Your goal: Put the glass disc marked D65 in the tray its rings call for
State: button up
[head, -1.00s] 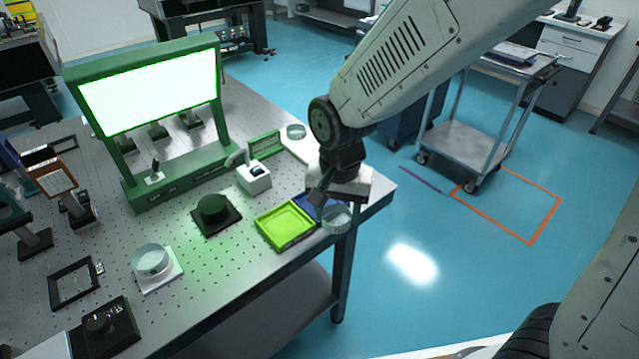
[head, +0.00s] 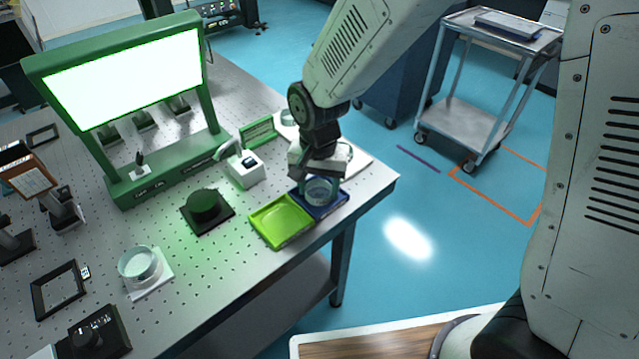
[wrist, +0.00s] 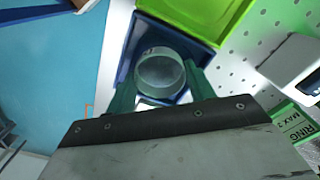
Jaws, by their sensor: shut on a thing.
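My gripper (head: 319,177) is shut on a clear round glass disc (wrist: 160,75), with a green finger on either side of it. The disc also shows in the head view (head: 320,191), under my gripper. It is over the blue tray (wrist: 133,42), within its walls as seen from above. I cannot tell whether it touches the tray floor. Small marks show on its rim but I cannot read them. The blue tray (head: 337,204) sits near the table's right corner. The lime-green tray (head: 281,222) adjoins it on the left.
A second glass disc (head: 138,264) is on a white stand at the left. Another glass piece (head: 288,117) is behind my gripper. A white device (head: 240,167), a black-green knob (head: 205,205) and a bright lit panel (head: 125,82) stand on the perforated table.

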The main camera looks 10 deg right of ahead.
aim_at(319, 189)
jog(key=shift+f, duration=0.1)
jog(key=shift+s+f, duration=0.25)
jog(key=shift+f, duration=0.25)
jog(key=o, duration=0.8)
jog(key=shift+s+d, duration=0.1)
jog(key=shift+w+r, duration=0.2)
jog(key=shift+r, duration=0.25)
notch_tip(319, 189, up, 12)
jog(key=shift+w+r, duration=0.1)
jog(key=shift+r, duration=0.1)
